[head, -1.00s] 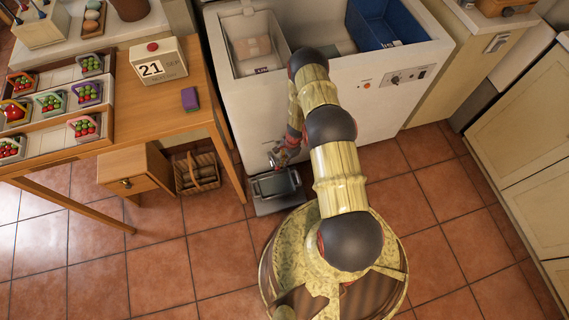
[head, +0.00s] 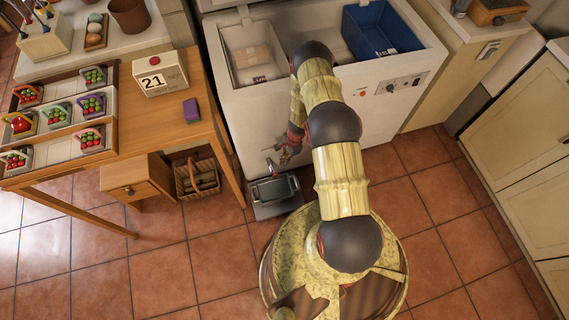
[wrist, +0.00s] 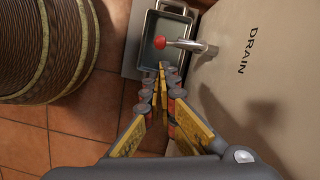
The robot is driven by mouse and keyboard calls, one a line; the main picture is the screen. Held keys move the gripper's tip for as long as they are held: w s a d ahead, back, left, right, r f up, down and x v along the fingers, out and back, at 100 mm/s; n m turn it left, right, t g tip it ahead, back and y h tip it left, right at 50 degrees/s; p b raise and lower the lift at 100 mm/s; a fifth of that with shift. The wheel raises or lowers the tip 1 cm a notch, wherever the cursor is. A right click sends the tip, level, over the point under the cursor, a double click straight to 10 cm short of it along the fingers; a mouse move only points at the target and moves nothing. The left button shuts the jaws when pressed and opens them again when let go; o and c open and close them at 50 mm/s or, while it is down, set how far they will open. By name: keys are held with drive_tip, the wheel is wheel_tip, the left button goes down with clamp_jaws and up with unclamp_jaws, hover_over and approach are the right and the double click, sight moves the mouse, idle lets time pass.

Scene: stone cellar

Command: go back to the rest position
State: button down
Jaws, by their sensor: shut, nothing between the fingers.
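My gripper (head: 287,153) is low in front of the white chest freezer (head: 300,120), at the end of my bent arm. In the wrist view my gripper (wrist: 165,82) has its fingers together, with nothing between them. A drain tap with a red knob (wrist: 160,43) and a metal spout (wrist: 192,46) sticks out of the freezer wall, just beyond the fingertips. I see no contact between them. A grey metal tray (wrist: 150,65) lies on the floor under the tap; it also shows in the head view (head: 273,206).
The freezer is open, with a white bin (head: 232,65) and a blue bin (head: 350,22) inside. A wooden table (head: 200,130) with small baskets and a calendar (head: 160,77) stands at left. A wicker basket (head: 185,183) sits beneath it. The tiled floor at right is clear.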

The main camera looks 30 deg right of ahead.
drive_tip(key=p+v, duration=0.1)
drive_tip(key=v, duration=0.1)
drive_tip(key=shift+d+r, duration=0.1)
drive_tip(key=shift+r, duration=0.2)
